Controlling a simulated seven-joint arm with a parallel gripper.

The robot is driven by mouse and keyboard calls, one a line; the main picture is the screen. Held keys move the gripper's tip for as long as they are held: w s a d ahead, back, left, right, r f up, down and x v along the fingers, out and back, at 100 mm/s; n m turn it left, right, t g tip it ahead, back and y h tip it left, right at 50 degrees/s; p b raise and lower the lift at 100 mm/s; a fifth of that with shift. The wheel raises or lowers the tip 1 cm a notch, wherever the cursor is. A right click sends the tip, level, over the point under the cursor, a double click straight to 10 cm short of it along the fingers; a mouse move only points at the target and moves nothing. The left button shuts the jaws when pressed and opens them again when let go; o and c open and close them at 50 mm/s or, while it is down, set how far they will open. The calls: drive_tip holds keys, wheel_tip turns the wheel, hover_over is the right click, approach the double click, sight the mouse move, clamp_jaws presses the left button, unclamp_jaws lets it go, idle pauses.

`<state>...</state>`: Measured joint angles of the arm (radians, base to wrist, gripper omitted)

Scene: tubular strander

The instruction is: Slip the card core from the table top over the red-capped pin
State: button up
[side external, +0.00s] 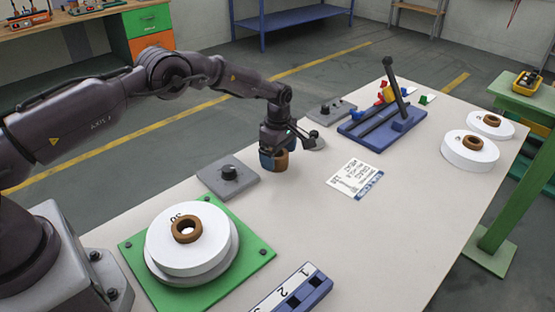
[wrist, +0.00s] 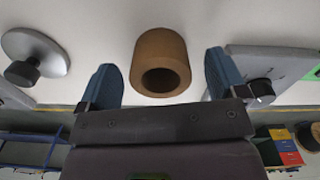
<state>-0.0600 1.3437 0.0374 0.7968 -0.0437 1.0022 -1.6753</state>
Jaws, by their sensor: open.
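The card core (side external: 281,160), a short brown tube, stands upright on the table top. In the wrist view the card core (wrist: 160,50) shows its round hole and sits between my two blue fingers, with a gap on either side. My gripper (side external: 271,158) is low over the table at the core, open and not closed on it; its spread fingers also show in the wrist view (wrist: 163,74). A small red piece (side external: 386,85) shows at the blue fixture on the far side, beside yellow and blue pieces. Whether it is the cap of a pin is too small to tell.
The blue fixture (side external: 408,121) has a tall dark lever. A grey plate with a black knob (side external: 230,173) is near my gripper. A printed card (side external: 356,179) lies right of it. White discs with brown rings stand front left (side external: 190,256) and far right (side external: 470,155).

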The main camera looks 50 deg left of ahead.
drive_tip(key=shift+f, duration=0.75)
drive_tip(key=c, duration=1)
